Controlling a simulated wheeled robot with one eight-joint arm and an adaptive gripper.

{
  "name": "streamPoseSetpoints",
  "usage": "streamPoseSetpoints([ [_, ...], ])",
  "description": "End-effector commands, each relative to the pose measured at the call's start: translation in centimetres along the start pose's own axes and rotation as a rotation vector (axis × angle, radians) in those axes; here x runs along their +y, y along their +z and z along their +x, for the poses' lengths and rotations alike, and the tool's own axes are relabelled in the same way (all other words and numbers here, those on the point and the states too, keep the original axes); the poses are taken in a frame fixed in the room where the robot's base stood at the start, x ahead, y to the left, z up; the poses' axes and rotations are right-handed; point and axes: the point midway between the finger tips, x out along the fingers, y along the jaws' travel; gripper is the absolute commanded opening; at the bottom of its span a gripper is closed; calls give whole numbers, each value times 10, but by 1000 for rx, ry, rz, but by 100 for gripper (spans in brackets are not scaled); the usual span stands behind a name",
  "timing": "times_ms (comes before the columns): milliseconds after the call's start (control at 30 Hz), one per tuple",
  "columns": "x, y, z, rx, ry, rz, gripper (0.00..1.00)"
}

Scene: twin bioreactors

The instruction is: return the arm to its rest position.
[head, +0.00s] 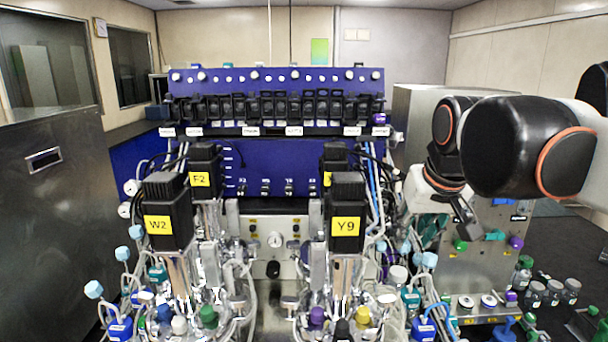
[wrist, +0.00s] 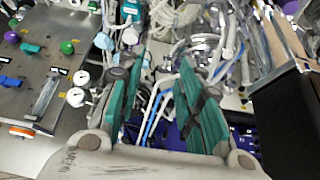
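My arm reaches in from the right in the head view. My gripper (head: 436,226) hangs low at the right side of the bioreactor bench, partly hidden by my own wrist. In the wrist view my gripper (wrist: 163,68) shows two teal-padded fingers standing apart, with nothing held between them. Tubing and glassware show beyond the gap; I cannot tell how close the fingers are to them.
Bioreactor motor Y9 (head: 347,213) and motor W2 (head: 167,212) stand in front, with tubing around them. A steel panel (wrist: 42,82) with gauges and knobs is left in the wrist view. Small bottles (head: 553,292) stand at lower right.

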Motion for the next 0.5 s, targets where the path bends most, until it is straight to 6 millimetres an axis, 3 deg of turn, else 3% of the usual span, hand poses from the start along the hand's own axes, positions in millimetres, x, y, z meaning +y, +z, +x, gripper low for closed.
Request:
streamPoseSetpoints([
  [33, 0, 37, 25, 13, 0, 0, 33],
  [300, 0, 182, 114, 80, 0, 0, 33],
  [400, 0, 224, 142, 99, 0, 0, 33],
  [500, 0, 252, 160, 113, 0, 0, 33],
])
